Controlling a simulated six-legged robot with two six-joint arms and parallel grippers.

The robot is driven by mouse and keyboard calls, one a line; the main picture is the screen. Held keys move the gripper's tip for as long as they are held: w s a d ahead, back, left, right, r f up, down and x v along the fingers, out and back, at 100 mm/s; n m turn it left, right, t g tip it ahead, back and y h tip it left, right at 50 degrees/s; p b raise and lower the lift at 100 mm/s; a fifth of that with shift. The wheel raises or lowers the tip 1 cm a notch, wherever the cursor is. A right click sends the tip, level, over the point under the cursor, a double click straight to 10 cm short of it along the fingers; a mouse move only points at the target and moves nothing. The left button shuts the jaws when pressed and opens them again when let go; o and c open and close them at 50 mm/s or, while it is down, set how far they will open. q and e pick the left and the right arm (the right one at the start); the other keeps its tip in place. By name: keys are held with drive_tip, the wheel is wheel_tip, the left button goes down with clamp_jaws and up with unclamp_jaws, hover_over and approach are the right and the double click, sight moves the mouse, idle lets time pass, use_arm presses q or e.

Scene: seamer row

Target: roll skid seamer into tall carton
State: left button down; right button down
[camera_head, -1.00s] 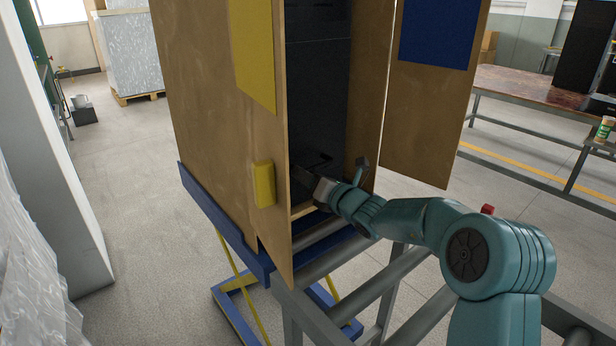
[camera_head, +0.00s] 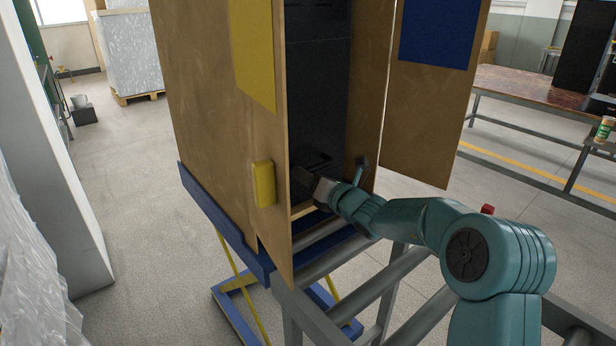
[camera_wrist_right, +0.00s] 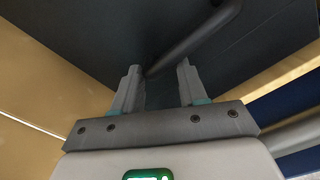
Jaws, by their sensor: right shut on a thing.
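The skid seamer (camera_head: 318,95) is a tall, dark body standing inside the tall brown carton (camera_head: 215,100), seen through its open front. Its lower part is in shadow and partly hidden by my gripper. My right gripper (camera_head: 306,181) reaches into the carton's opening low down. In the right wrist view, my right gripper (camera_wrist_right: 160,82) is shut on a dark bar (camera_wrist_right: 200,42) on the dark seamer body (camera_wrist_right: 110,40). The bar runs up to the right from between the fingers. My left gripper is not in view.
The carton's flaps carry a yellow patch (camera_head: 252,50) and a blue patch (camera_head: 437,35). The carton stands on a blue lift table (camera_head: 222,222), with a grey roller frame (camera_head: 375,285) in front. A workbench (camera_head: 520,90) stands at the right.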

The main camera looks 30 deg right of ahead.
drive_tip(key=shift+d+r, duration=0.1)
drive_tip(key=shift+r, duration=0.25)
